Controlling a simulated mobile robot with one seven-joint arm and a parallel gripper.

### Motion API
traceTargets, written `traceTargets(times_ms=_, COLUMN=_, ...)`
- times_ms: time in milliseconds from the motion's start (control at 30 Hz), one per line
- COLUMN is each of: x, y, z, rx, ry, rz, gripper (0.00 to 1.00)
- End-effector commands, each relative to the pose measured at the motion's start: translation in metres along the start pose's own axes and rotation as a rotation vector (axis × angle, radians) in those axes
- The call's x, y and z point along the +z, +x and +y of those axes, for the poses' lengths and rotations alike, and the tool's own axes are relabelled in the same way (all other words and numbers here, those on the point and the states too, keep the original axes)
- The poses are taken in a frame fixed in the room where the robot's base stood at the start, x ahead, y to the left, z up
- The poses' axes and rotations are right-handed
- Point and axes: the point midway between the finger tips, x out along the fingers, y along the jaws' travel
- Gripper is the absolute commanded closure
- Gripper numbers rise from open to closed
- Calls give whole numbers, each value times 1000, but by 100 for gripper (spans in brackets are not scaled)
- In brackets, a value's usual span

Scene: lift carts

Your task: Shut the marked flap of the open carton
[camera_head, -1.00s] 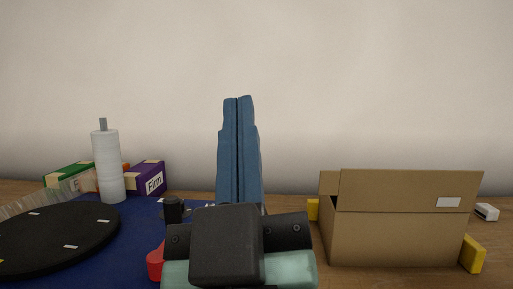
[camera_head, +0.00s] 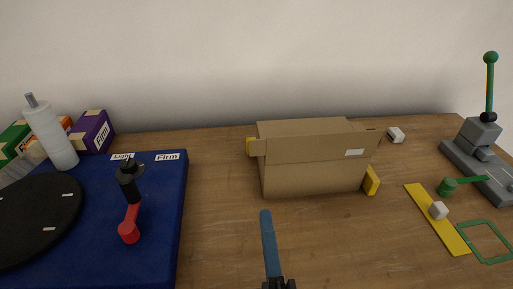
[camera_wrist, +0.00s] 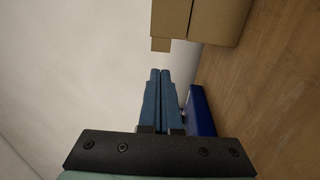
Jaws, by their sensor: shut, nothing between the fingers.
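The brown cardboard carton (camera_head: 315,178) stands on the wooden table at centre right. A flap with a white label (camera_head: 355,153) runs along the top of its near side and sticks up and out past the right corner. A small side flap (camera_head: 258,147) juts out at the left. The carton's inside is hidden. My gripper (camera_head: 265,213) has blue fingers, pressed together and empty, in front of the carton's near side and apart from it in the picture. In the wrist view my gripper (camera_wrist: 160,72) is shut, with part of the carton (camera_wrist: 215,20) beyond the tips.
Yellow blocks (camera_head: 371,181) sit against the carton. A blue mat (camera_head: 160,225) with a black disc (camera_head: 35,215) and a red-handled part (camera_head: 130,228) lies left. A lever stand (camera_head: 480,150), yellow strip (camera_head: 437,225) and green frame (camera_head: 486,241) lie right. Table between mat and carton is clear.

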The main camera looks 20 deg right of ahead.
Motion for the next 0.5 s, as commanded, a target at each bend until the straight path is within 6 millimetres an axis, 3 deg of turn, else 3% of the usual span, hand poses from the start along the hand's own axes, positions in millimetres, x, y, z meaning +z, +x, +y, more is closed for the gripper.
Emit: traceTargets(times_ms=500, x=0, y=80, z=3, rx=4, ry=3, rz=0, gripper=100)
